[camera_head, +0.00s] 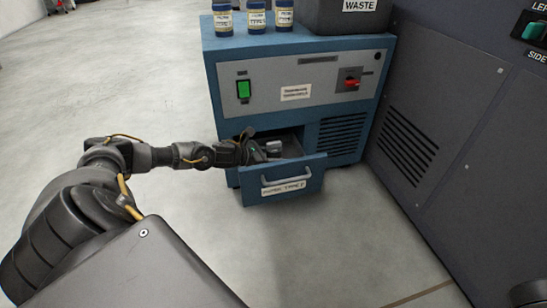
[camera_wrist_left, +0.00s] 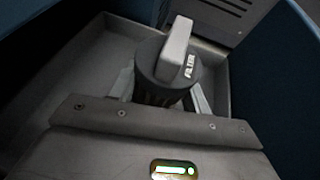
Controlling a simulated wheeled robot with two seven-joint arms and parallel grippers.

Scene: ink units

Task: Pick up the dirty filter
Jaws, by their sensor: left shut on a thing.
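The filter (camera_wrist_left: 163,77) is a dark round cartridge with a light grey handle bar on top and the word FILTER on it. In the left wrist view it stands inside the open drawer, between the fingers of my left gripper (camera_wrist_left: 160,90). The fingers are shut on its sides. In the head view my left gripper (camera_head: 262,151) reaches into the drawer, and the filter's grey handle (camera_head: 274,147) shows just beyond it. The drawer (camera_head: 297,186) is pulled out from the blue unit (camera_head: 300,52). The filter's lower part is hidden. My right gripper is not in view.
The blue unit has a green switch (camera_head: 243,90) and a red knob (camera_head: 352,83). Several labelled jars (camera_head: 256,17) and a waste bin (camera_head: 345,18) stand on top. A large dark cabinet (camera_head: 455,110) is at right. The floor at left is clear.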

